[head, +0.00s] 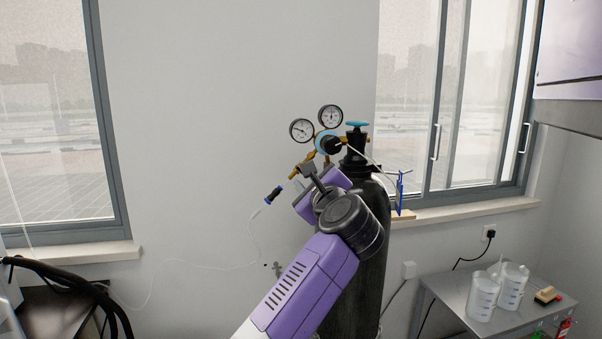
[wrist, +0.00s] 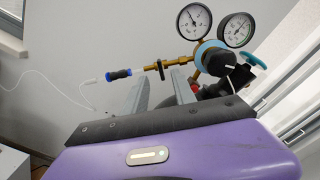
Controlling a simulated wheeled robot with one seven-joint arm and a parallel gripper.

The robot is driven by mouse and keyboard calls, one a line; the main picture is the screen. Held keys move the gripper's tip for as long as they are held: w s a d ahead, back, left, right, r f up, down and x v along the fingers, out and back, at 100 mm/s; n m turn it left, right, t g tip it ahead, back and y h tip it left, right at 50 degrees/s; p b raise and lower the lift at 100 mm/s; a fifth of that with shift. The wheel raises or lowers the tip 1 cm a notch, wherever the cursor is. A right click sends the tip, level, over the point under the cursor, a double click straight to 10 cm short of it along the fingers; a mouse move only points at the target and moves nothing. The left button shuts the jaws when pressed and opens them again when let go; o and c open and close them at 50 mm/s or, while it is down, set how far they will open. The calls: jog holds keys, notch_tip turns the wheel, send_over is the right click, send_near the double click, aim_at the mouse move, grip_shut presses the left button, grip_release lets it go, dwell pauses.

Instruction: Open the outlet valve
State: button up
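A black gas cylinder (head: 359,285) stands by the wall with a brass regulator on top, its blue-ringed body carrying a black knob (head: 333,144). It also shows in the wrist view (wrist: 220,62). The outlet line runs left from the regulator, with a small fitting that looks like the outlet valve (wrist: 161,70) and a blue-black hose connector (wrist: 121,74). In the head view, the connector (head: 273,195) hangs left of my gripper (head: 308,178). My gripper (wrist: 172,85) is open, its two fingers apart just below the outlet line. Contact with the valve cannot be told.
Two round gauges (head: 316,122) sit above the regulator, and a teal handwheel (head: 357,125) tops the cylinder. A thin clear tube trails left from the connector. A blue stand (head: 401,192) is on the window sill. A side table (head: 470,310) with white beakers stands at right.

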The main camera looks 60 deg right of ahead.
jog(key=shift+p+x, duration=0.35)
jog(key=shift+x, duration=2.4)
jog(key=shift+s, duration=0.1)
grip_shut()
